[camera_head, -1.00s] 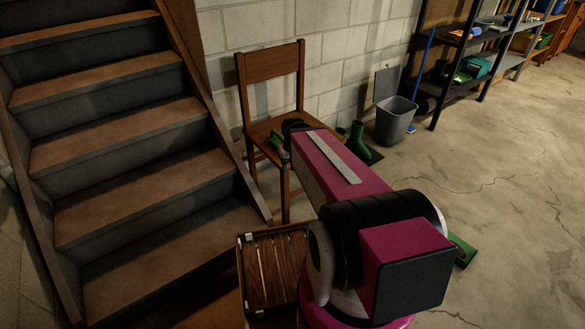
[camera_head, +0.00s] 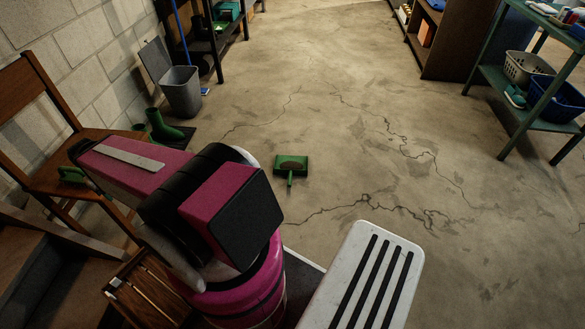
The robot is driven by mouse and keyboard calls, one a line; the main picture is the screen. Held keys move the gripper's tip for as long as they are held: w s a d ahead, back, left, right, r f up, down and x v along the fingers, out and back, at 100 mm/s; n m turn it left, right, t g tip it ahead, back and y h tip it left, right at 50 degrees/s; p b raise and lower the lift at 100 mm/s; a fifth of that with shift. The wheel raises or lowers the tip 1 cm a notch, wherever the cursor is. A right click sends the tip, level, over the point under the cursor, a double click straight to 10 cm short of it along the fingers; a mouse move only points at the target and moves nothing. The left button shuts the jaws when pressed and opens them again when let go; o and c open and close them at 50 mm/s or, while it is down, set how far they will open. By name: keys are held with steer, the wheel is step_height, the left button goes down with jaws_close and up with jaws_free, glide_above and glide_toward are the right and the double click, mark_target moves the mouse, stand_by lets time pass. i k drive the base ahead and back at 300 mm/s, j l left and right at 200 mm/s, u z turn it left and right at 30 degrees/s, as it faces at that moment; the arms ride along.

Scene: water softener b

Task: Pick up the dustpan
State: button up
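The green dustpan (camera_head: 291,163) lies on the concrete floor near the middle of the head view, just beyond my arm. Its wide pan is on the far side and its short handle points toward me. Nothing touches it. My magenta and black arm fills the lower left of the view and is apart from the dustpan. I cannot make out my gripper's fingers in this view.
A wooden chair (camera_head: 30,100) with a green brush (camera_head: 72,175) on its seat stands at left. A grey bin (camera_head: 182,92) and green boots (camera_head: 162,127) stand by the wall. A green shelf (camera_head: 520,100) is at right. The floor around the dustpan is clear.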

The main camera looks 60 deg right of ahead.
mark_target(290, 166)
steer(key=z, duration=2.35)
